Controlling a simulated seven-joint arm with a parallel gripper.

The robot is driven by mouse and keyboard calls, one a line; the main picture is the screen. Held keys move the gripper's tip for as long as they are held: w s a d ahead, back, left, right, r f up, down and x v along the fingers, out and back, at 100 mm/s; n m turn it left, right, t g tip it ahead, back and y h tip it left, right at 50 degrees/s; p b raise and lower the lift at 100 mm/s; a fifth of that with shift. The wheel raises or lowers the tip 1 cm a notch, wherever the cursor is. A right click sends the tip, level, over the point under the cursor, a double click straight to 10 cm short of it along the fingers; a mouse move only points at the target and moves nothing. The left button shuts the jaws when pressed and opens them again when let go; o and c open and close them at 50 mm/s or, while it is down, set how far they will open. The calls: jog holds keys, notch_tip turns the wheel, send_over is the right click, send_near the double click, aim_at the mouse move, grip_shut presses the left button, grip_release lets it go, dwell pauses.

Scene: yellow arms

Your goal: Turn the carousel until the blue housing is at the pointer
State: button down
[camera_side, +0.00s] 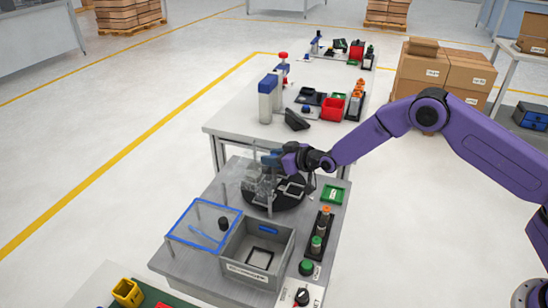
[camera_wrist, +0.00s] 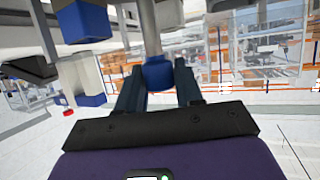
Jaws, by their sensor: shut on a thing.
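The carousel (camera_side: 288,203) is a dark round disc on the near table, with pale frame-like fittings on top and clear panels at its left. My gripper (camera_side: 283,158) is low over its back edge, reaching in from the right. In the wrist view my gripper (camera_wrist: 158,82) is shut on a blue-ended piece (camera_wrist: 158,73) with a grey post beyond it. A blue part (camera_side: 269,159) shows beside the gripper in the side view. I cannot tell whether it is the blue housing. The pointer cannot be made out, and my gripper and the clear panels hide part of the disc.
A grey bin (camera_side: 257,255), a blue-rimmed clear cover (camera_side: 203,224), a green tray (camera_side: 333,194) and a button box (camera_side: 302,285) surround the carousel. Behind stands another table (camera_side: 235,122) with blue-topped grey blocks and a red bin (camera_side: 332,109).

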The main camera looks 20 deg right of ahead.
jog(key=shift+a, duration=0.1)
jog(key=shift+m+t+h, duration=0.6)
jog(key=shift+m+h, duration=1.3)
jog(key=shift+h, duration=0.3)
jog(key=shift+m+h, duration=1.1)
jog(key=shift+h, duration=0.2)
jog(key=shift+m+h, duration=0.4)
jog(key=c, duration=0.8)
grip_release()
jog(key=shift+s, duration=0.1)
jog(key=v, duration=1.7)
jog(key=shift+s+r, duration=0.1)
